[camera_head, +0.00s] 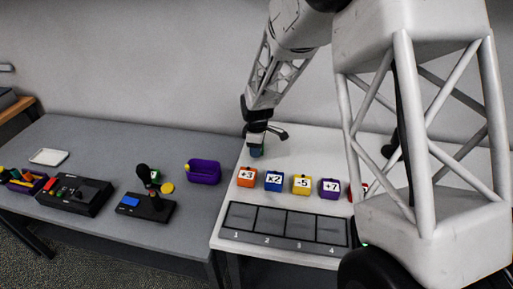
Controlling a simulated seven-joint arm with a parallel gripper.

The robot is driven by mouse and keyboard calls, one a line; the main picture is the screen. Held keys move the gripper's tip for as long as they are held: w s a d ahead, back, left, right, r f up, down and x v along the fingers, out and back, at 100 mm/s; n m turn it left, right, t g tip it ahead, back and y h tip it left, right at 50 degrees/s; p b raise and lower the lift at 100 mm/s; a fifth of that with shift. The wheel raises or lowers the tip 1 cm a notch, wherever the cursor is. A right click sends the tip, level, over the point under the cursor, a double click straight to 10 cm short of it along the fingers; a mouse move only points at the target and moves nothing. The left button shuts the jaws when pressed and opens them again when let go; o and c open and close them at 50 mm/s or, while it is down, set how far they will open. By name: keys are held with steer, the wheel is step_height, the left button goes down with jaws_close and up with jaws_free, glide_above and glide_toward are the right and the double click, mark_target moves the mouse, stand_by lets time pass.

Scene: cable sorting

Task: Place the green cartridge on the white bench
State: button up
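Orange (246,177), blue (274,181), yellow (302,185) and purple (330,189) cartridges stand in a row behind a dark numbered slot tray (285,228). My arm partly hides a red item (364,187). A grey table (110,145) at left holds devices and a purple bin (204,172).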

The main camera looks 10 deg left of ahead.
steer(key=shift+r, duration=0.1)
step_height(320, 180, up, 12)
steer(key=shift+r, duration=0.1)
stand_by(0.9)
stand_by(0.5)
steer(key=s+d+r+m+t, duration=0.1)
steer(key=s+d+r+m, duration=0.3)
steer(key=s+d+r, duration=0.5)
steer(key=s+d+r+m, duration=0.45)
steer(key=s+d, duration=0.25)
steer(key=d, duration=0.5)
steer(key=s+d+m, duration=0.5)
steer(key=s+d, duration=0.1)
steer(key=s, duration=0.5)
steer(key=s+d+m+t, duration=0.1)
steer(key=s+d+m, duration=0.3)
steer(key=s, duration=0.8)
steer(key=shift+s+d+m+t, duration=0.25)
steer(key=shift+d+m+t, duration=0.1)
steer(key=shift+d, duration=0.9)
